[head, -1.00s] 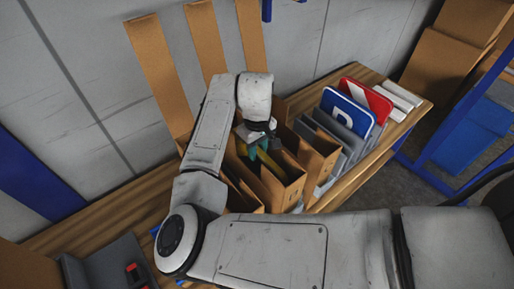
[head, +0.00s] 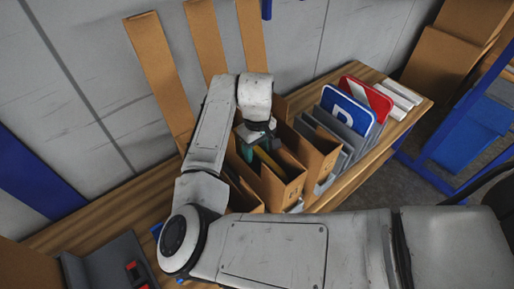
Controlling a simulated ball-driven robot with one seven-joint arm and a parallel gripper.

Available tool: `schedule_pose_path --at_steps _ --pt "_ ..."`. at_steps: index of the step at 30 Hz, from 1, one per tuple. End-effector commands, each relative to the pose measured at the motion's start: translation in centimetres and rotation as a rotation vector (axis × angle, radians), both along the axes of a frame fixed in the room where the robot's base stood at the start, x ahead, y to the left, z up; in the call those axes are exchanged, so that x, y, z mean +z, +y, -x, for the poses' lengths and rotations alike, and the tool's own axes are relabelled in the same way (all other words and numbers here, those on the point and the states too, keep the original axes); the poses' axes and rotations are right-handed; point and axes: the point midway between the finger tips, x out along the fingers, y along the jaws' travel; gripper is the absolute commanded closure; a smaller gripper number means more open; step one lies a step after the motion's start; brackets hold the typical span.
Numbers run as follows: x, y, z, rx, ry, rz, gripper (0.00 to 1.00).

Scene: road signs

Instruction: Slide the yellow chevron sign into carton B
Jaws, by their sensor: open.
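A thin yellow edge, likely the yellow chevron sign (head: 266,161), shows inside the middle brown carton (head: 282,190). Its face and chevrons are hidden by the carton walls. The carton's front bears a small mark that I cannot read clearly. My gripper (head: 252,150) is over this carton's opening, pointing down, with its jaws open. A green finger shows beside the yellow edge. I cannot tell whether the sign touches the fingers or rests on the carton floor.
Other cartons stand on both sides, with tall flaps behind. To the right, a grey rack (head: 345,137) holds a blue sign (head: 347,111) and a red sign (head: 371,98). A dark grey tray (head: 100,265) is at lower left. Bare wooden bench (head: 110,205) shows at left.

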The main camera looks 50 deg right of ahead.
Motion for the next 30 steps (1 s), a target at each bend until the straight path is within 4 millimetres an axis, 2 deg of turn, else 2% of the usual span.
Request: schedule_pose_path --at_steps 8,11,21,25,30 --pt "0.6 0.0 0.0 -0.001 -0.001 0.0 0.42" --pt "2.0 -0.1 0.0 -0.001 -0.003 0.002 0.42" --pt "8.4 0.0 0.0 -0.002 -0.002 0.002 0.42" --pt "9.9 0.0 0.0 -0.001 -0.001 0.001 0.42" --pt "10.7 0.0 0.0 0.0 0.0 0.0 0.42"
